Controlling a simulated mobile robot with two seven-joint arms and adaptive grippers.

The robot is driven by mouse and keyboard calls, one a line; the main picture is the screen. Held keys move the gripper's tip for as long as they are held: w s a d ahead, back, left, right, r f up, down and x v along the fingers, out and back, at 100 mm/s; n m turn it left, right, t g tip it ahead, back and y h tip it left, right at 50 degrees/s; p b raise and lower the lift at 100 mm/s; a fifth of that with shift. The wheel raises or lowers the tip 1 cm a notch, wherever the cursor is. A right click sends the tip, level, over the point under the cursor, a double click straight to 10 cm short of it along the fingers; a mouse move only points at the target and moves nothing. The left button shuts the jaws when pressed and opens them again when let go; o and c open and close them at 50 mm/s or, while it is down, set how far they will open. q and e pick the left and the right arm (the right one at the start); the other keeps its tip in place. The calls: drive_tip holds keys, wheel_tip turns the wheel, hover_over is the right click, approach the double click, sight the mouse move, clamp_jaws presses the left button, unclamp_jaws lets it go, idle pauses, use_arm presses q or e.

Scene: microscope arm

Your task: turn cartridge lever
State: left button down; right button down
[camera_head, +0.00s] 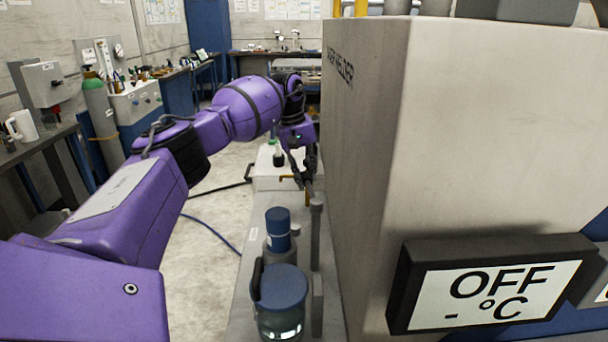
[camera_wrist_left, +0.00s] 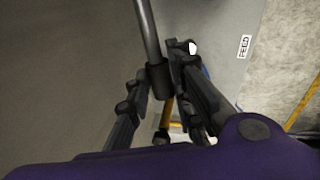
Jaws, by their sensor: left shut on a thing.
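My left gripper (camera_head: 306,182) is at the side of the large grey-white welder cabinet (camera_head: 365,130), at the far end of a narrow ledge. In the left wrist view its two dark fingers (camera_wrist_left: 158,88) are closed around the dark end of a grey rod, which appears to be the cartridge lever (camera_wrist_left: 148,35). The rod runs up out of the top of that view. In the head view the fingers and cabinet edge partly hide the grip, and I cannot clearly make out the lever. My right gripper is not in view.
A blue-lidded jar (camera_head: 283,290) and a blue-capped bottle (camera_head: 278,228) stand on the ledge nearer me, beside a grey post (camera_head: 316,260). A dark "OFF" display (camera_head: 490,285) juts from the cabinet front. The pale floor (camera_head: 215,215) left of the ledge is open, with cables on it.

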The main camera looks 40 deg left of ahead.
use_arm(q)
drive_tip(key=shift+w+d, duration=0.1)
drive_tip(key=c, duration=1.6)
unclamp_jaws()
drive_tip(key=shift+o, duration=0.2)
wheel_tip(320, 180, up, 12)
drive_tip(key=s+a, duration=0.1)
drive_tip(key=s, duration=0.1)
drive_tip(key=shift+a, duration=0.2)
drive_tip(key=shift+f, duration=0.15)
